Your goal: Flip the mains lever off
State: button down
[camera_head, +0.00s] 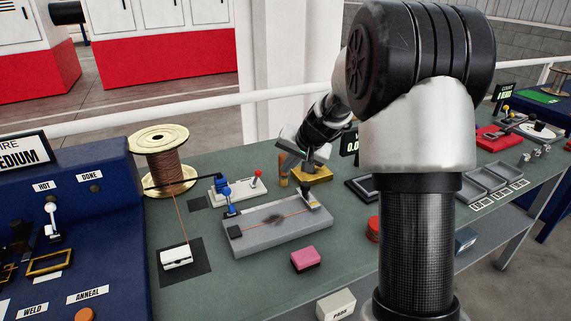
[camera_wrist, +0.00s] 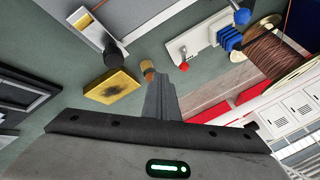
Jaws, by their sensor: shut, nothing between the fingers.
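No lever is labelled as mains in either view, so I cannot tell for sure which one it is. A white upright lever (camera_head: 52,212) stands on the blue console (camera_head: 108,220) at the left of the head view, below the HOT label. A red-knobbed lever (camera_head: 257,178) stands on a white base on the green bench; its red knob also shows in the wrist view (camera_wrist: 184,66). My gripper (camera_head: 288,159) is above the back of the bench, right of the red knob and apart from the console. Its fingers (camera_wrist: 160,92) are together and empty.
Near my gripper are a yellow block (camera_head: 313,175) and a small brown-and-yellow cylinder (camera_head: 283,174). A copper wire spool (camera_head: 165,165) stands at the left, its wire running to a white block (camera_head: 176,257). A grey fixture (camera_head: 275,230) and pink block (camera_head: 305,259) lie in front.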

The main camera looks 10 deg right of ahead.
aim_at(256, 179)
jog(key=x, duration=0.6)
jog(key=w+a, duration=0.1)
jog(key=a, duration=0.1)
jog(key=w+a, duration=0.1)
jog(key=shift+w+a+f+p, duration=0.15)
jog(key=shift+w+f+p, duration=0.1)
jog(key=shift+w+p, duration=0.1)
jog(key=shift+s, duration=0.1)
